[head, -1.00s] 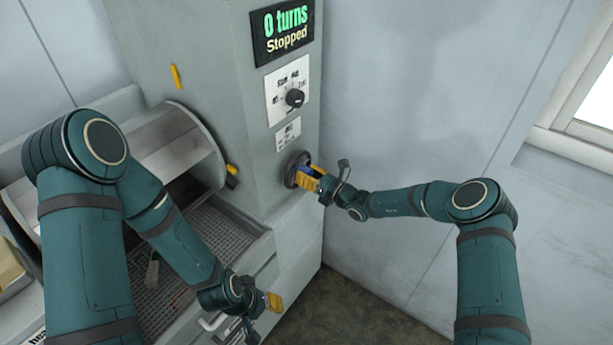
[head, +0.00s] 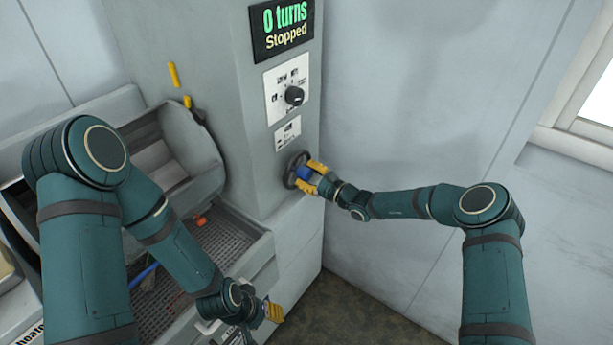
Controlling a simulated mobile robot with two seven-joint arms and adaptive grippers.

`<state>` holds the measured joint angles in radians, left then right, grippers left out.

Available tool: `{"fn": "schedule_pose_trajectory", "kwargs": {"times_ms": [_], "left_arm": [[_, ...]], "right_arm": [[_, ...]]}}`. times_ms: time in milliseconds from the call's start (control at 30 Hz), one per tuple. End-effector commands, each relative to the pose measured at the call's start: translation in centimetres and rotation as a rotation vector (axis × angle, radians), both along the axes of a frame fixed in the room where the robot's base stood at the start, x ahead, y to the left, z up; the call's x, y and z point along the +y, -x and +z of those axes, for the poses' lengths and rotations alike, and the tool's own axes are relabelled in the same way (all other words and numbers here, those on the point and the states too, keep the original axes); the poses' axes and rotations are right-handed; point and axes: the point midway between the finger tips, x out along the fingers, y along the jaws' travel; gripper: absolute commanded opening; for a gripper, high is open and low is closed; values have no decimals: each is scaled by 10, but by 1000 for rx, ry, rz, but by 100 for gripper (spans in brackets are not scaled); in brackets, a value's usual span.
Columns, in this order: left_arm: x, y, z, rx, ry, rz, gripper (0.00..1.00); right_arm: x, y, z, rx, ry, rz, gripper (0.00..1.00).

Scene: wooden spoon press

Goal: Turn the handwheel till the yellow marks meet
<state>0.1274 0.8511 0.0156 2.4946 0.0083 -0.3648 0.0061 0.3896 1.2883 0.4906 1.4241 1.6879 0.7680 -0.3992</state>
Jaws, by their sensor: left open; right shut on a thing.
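The handwheel (head: 291,170) is a dark wheel on the right part of the grey machine's front. My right gripper (head: 315,178) is at the wheel, shut on its blue handle (head: 304,173). One yellow mark (head: 173,75) is on the machine's housing. The other yellow mark (head: 187,101) is on the rim of the grey drum (head: 200,150), just below and right of the first, with a small gap between them. The drum's open side faces up and front. My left gripper (head: 272,312) is open and empty, low in front of the machine.
A display (head: 283,28) reads "0 turns" and "Stopped". A perforated tray (head: 215,236) lies under the drum, holding small red and blue things. The wall and floor right of the machine are clear.

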Motion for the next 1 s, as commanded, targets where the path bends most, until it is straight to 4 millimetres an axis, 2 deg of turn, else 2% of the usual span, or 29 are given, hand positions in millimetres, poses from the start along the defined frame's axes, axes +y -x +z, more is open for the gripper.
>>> {"fn": "schedule_pose_trajectory", "kwargs": {"times_ms": [300,767,800,867,900,1000], "left_arm": [[0,1,-3,2,0,-2,47],[0,1,-3,2,0,-2,47],[0,1,-3,2,0,-2,47],[0,1,-3,2,0,-2,47],[0,1,-3,2,0,-2,47],[0,1,-3,2,0,-2,47]], "right_arm": [[1,0,2,-80,53,1,6],[1,0,2,-89,61,1,6],[1,0,2,-89,61,1,51],[1,0,2,-89,61,1,72],[1,0,2,-89,60,1,77],[1,0,1,-88,62,1,77]]}}
